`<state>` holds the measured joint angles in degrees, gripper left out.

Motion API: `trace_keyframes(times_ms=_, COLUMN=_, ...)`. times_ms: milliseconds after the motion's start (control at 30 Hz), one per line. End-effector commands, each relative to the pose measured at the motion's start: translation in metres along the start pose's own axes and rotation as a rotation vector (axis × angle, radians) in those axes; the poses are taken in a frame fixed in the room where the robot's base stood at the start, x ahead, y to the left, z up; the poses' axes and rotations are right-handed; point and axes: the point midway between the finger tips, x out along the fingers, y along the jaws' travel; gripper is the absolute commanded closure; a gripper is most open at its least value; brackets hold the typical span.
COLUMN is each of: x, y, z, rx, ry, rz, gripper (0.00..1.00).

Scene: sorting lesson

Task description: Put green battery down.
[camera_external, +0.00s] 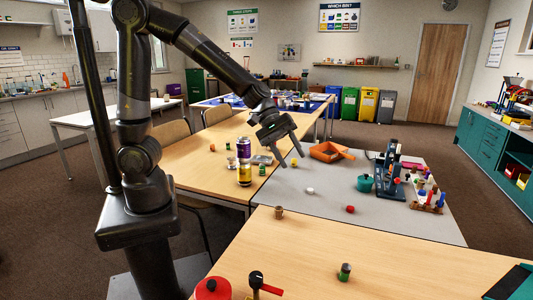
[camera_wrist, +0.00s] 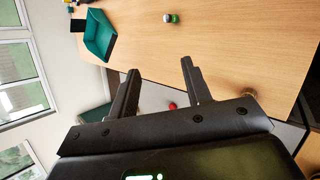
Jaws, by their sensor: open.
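My gripper (camera_external: 291,161) is open, its fingers pointing down above the grey table. In the wrist view its two fingers (camera_wrist: 160,64) are spread with nothing between them. A small green cylinder with a dark end (camera_external: 344,272), which looks like a green battery, stands on the near wooden table, well apart from my gripper. Another small green cylinder (camera_external: 262,170) stands beside the yellow can on the middle wooden table. A small green and white piece (camera_wrist: 175,18) lies on wood in the wrist view. I cannot tell which of these is the task's battery.
An orange tray (camera_external: 328,152) lies right of my gripper. A white piece (camera_external: 310,190) and a red ball (camera_external: 350,209) lie on the grey table. A purple can (camera_external: 243,148) and a yellow can (camera_external: 245,173) stand left. A teal pot (camera_external: 365,183) is at right.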

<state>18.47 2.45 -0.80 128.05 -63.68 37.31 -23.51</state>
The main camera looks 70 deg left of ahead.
Motion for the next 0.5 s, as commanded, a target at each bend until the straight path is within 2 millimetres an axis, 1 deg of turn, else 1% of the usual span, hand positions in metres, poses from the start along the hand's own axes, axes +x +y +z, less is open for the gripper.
trace_keyframes(times_ms=33, x=-0.025, y=-0.005, z=0.000, rx=0.084, ry=0.025, rz=-0.001, gripper=0.55)
trace_keyframes(times_ms=100, x=-0.052, y=-0.016, z=-0.001, rx=0.203, ry=0.061, rz=-0.022, gripper=0.55)
trace_keyframes(times_ms=167, x=-0.075, y=-0.027, z=-0.001, rx=0.301, ry=0.094, rz=-0.046, gripper=0.55)
trace_keyframes(times_ms=200, x=-0.090, y=-0.035, z=-0.003, rx=0.366, ry=0.119, rz=-0.063, gripper=0.55)
trace_keyframes(times_ms=267, x=-0.111, y=-0.048, z=-0.004, rx=0.460, ry=0.158, rz=-0.094, gripper=0.55)
trace_keyframes(times_ms=300, x=-0.126, y=-0.058, z=-0.006, rx=0.522, ry=0.186, rz=-0.117, gripper=0.55)
trace_keyframes(times_ms=367, x=-0.146, y=-0.072, z=-0.008, rx=0.609, ry=0.230, rz=-0.156, gripper=0.55)
trace_keyframes(times_ms=500, x=-0.192, y=-0.109, z=-0.015, rx=0.794, ry=0.338, rz=-0.270, gripper=0.55)
